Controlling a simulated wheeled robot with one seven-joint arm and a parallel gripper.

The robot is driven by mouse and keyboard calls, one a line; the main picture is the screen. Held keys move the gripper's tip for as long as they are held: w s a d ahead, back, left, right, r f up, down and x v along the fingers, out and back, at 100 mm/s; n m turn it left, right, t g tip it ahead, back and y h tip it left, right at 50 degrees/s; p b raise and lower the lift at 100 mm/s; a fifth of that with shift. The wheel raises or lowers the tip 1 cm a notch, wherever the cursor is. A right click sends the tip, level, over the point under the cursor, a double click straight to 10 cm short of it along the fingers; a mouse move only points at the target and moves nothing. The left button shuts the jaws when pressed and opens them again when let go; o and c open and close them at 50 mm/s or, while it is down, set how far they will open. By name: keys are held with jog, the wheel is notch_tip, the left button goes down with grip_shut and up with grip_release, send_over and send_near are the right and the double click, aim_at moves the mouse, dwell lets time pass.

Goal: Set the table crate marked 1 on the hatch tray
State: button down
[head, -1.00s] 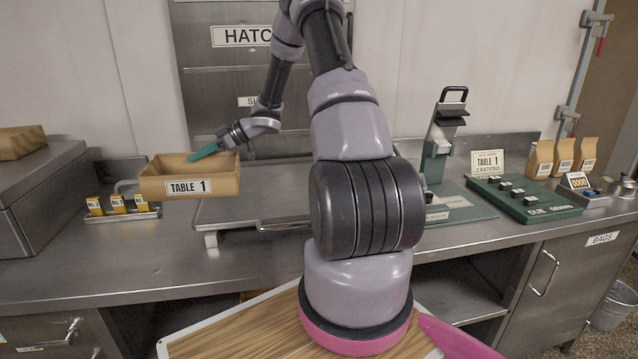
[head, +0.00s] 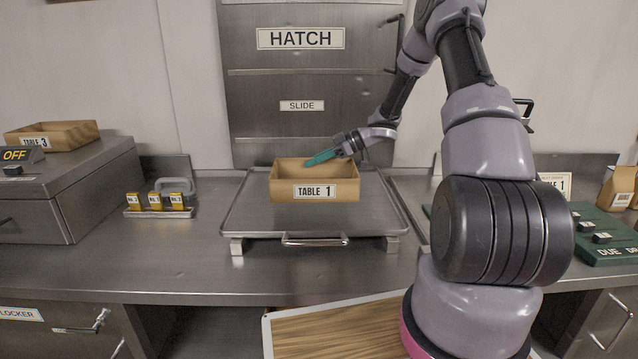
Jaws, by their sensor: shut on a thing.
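The tan crate marked TABLE 1 (head: 291,193) is upright over the middle of the hatch tray (head: 252,222), in front of the hatch. I cannot tell whether its base touches the tray or hangs just above it. My gripper (head: 318,160), with teal fingers, is shut on the crate's rim at the back right. The crate's front wall hides part of the fingertips. The hatch tray is a grey metal sheet with a handle at its front, and it stands on the counter.
The closed hatch (head: 300,110) stands behind the tray. A small rack of yellow packets (head: 161,202) is at left, near a metal box (head: 75,190) with the TABLE 3 crate (head: 66,133) on top. A green board (head: 605,235) is at right.

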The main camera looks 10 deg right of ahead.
aim_at(315, 177)
jog(key=shift+a+f, duration=0.1)
jog(key=shift+f, duration=2.65)
jog(key=shift+f, duration=0.15)
jog(key=c, duration=1)
grip_release()
